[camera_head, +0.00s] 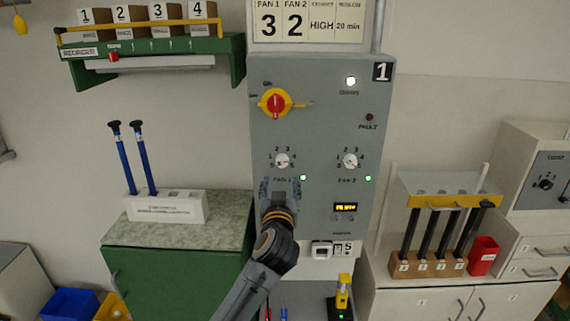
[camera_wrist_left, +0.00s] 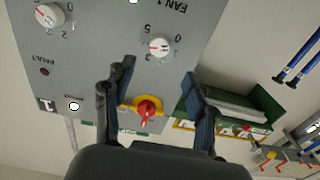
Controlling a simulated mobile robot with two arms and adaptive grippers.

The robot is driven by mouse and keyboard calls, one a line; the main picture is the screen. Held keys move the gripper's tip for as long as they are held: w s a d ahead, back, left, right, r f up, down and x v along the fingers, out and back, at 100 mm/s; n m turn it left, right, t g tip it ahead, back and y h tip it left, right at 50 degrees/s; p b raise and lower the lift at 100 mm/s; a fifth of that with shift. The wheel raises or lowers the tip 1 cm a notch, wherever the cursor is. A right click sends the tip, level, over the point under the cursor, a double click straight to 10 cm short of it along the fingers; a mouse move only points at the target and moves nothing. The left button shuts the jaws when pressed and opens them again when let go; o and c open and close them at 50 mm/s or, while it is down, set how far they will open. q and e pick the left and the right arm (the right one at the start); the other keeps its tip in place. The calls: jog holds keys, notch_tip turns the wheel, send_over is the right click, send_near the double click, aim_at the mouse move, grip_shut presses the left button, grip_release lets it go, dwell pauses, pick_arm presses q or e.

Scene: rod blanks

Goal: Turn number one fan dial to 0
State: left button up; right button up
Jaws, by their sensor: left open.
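The fan 1 dial (camera_head: 282,160) is a white knob with a numbered scale on the grey control panel (camera_head: 330,110). It also shows, upside down, in the left wrist view (camera_wrist_left: 159,46), with a red pointer mark; its exact setting is hard to read. My left gripper (camera_head: 281,185) is open and empty, just below the dial in the head view. In the left wrist view its two fingers (camera_wrist_left: 158,72) are spread, with the dial between and beyond them, apparently untouched. My right gripper is not in view.
The fan 2 dial (camera_head: 350,160) is to the right. A red and yellow rotary switch (camera_head: 276,103) sits above. A sign (camera_head: 308,22) reads fan 1 3, fan 2 2. A green shelf (camera_head: 150,62) is at left; a rod rack (camera_head: 428,264) at right.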

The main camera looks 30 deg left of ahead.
aim_at(282, 163)
pick_arm(q)
jog(key=p+x, duration=0.1)
jog(key=x, duration=0.9)
jog(key=shift+w, duration=0.1)
